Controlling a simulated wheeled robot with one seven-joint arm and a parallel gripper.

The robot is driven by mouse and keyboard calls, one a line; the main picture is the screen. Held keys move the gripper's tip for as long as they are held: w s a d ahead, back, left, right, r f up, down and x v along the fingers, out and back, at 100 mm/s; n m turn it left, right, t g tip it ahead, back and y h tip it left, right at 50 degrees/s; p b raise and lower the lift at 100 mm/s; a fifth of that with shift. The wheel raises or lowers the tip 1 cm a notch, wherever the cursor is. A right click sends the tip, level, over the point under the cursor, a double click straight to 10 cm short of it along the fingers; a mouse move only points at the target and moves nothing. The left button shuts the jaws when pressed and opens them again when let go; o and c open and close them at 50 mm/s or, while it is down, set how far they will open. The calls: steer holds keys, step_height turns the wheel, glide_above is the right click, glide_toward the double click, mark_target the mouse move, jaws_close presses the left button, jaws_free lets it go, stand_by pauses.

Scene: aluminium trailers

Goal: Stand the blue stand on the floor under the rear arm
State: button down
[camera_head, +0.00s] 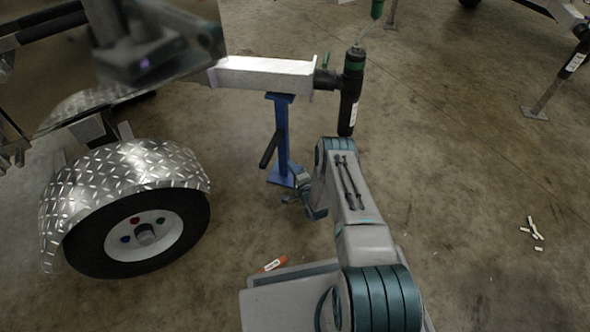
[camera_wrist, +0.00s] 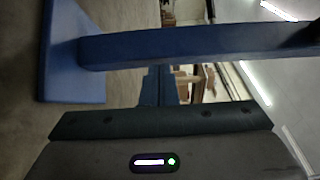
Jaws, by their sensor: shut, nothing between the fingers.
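The blue stand (camera_head: 282,140) is upright on the floor, with a flat base plate, a post, a top plate and a black lever on its side. Its top plate is directly below the silver rear arm (camera_head: 262,72) of the trailer; I cannot tell whether they touch. My gripper (camera_head: 289,200) is low, beside the near side of the stand's base. In the wrist view the stand's post (camera_wrist: 190,48) runs sideways across the picture, with its base plate at left. My gripper's fingers (camera_wrist: 158,72) are together and empty, pointing toward the post, apart from it as far as I can see.
A trailer wheel (camera_head: 138,234) under a checker-plate fender (camera_head: 120,175) stands at left. A black and green jack (camera_head: 350,90) hangs at the rear arm's end. The floor at right is mostly free.

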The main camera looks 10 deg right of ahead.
steer(key=shift+w+a, duration=0.5)
steer(key=shift+a, duration=0.35)
steer(key=shift+s+d, duration=0.3)
steer(key=shift+d, duration=0.15)
steer(key=d+p+v, duration=0.2)
steer(key=p+v, duration=0.2)
steer(key=v, duration=0.8)
steer(key=shift+w, duration=0.15)
